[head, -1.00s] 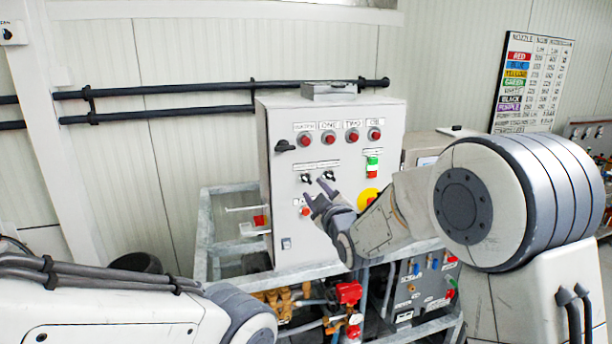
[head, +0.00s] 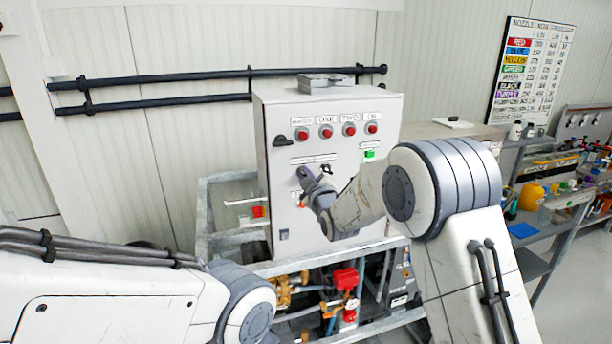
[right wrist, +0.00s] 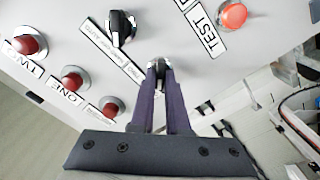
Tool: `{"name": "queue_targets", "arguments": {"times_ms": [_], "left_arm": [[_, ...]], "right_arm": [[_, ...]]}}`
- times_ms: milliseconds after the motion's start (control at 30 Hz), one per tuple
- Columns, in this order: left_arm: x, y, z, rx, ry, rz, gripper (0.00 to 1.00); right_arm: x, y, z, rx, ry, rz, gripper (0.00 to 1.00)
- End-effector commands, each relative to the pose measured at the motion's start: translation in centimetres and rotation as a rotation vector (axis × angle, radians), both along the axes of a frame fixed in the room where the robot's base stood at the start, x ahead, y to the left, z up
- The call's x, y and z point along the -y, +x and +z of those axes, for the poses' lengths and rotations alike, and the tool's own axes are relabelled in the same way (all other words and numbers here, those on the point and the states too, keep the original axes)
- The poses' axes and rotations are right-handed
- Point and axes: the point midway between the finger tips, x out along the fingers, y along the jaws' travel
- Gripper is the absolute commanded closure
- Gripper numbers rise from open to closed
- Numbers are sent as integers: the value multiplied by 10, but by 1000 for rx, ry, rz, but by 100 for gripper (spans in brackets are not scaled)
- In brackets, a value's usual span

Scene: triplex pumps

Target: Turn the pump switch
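The pump control panel (head: 275,215) is a light grey cabinet with a row of red buttons and black rotary switches below them. My right gripper (head: 304,172) reaches its front from the right and covers the left switch of the middle pair. In the right wrist view, the gripper (right wrist: 160,72) has its two fingers close together, with a black switch knob (right wrist: 160,66) between the tips. The other switch of the pair (head: 327,169) stands free to the right; it also shows in the right wrist view (right wrist: 120,27). My left gripper is out of view.
A red TEST button (right wrist: 233,15) is close to the gripped knob. Another black switch (head: 282,141) sits at the panel's upper left. A galvanised frame (head: 225,246) surrounds the panel, with pipes and a red valve (head: 345,278) below. Shelves (head: 545,235) stand at the right.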

Motion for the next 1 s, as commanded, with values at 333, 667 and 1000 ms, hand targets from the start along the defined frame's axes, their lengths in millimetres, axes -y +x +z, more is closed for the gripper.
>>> {"name": "queue_targets", "arguments": {"times_ms": [333,667,1000], "left_arm": [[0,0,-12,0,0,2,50],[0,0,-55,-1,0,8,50],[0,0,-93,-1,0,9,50]], "right_arm": [[1,0,-2,-12,44,-1,100],[1,0,-4,-77,255,1,100],[2,0,-2,-164,523,1,100]]}}
